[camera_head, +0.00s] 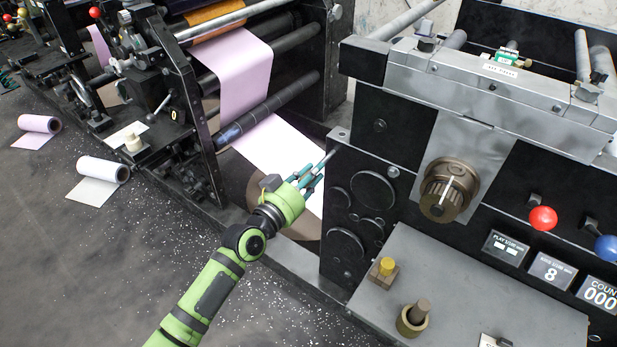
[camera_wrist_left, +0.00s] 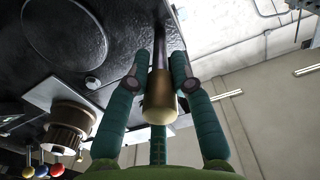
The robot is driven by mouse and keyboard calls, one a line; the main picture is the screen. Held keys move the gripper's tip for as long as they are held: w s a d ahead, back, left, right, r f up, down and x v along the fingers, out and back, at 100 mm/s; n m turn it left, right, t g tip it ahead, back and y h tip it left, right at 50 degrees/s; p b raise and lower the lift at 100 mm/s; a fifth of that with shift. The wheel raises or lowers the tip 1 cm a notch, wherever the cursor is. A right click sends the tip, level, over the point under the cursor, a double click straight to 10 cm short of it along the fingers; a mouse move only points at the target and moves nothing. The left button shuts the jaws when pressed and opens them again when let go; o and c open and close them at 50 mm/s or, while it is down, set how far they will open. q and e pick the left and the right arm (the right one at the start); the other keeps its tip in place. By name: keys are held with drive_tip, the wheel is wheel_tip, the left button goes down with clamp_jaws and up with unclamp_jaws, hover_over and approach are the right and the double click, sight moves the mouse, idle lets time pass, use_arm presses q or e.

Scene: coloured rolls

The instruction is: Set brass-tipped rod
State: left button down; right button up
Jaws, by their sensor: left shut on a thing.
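The brass-tipped rod shows in the left wrist view, with its brass tip (camera_wrist_left: 159,102) towards the camera and a thinner dark shaft running away beside a black machine panel (camera_wrist_left: 60,45). My left gripper (camera_wrist_left: 160,75) is shut on the rod, with a green finger on each side of it. In the head view my left gripper (camera_head: 313,180) is at the left edge of the right-hand black machine (camera_head: 345,175), in front of the pink web. The rod is small there and mostly hidden by the fingers. I cannot tell whether its far end touches the machine. My right gripper is not in view.
A pink web (camera_head: 245,65) runs down between the two machines. A toothed hub (camera_head: 447,190) sits on the right machine's front, above a grey shelf (camera_head: 450,290) with a yellow-topped knob (camera_head: 387,266) and a brass collar (camera_head: 413,320).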

sight(323, 161)
use_arm(q)
drive_tip(key=b+x, duration=0.1)
drive_tip(key=x, duration=0.3)
drive_tip(key=shift+w+b, duration=0.1)
drive_tip(key=shift+b, duration=0.2)
drive_tip(key=shift+r, duration=0.35)
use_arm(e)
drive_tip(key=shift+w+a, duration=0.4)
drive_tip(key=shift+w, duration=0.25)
use_arm(q)
drive_tip(key=c, duration=1.2)
unclamp_jaws()
drive_tip(key=shift+c, duration=0.2)
drive_tip(key=shift+o, duration=0.9)
drive_tip(key=shift+w+d+f, duration=0.15)
drive_tip(key=shift+f, duration=0.05)
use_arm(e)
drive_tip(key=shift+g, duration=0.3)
use_arm(q)
drive_tip(key=shift+s+a+f, duration=0.1)
drive_tip(key=shift+s+a, duration=0.25)
drive_tip(key=shift+s, duration=0.1)
drive_tip(key=v, duration=1.1)
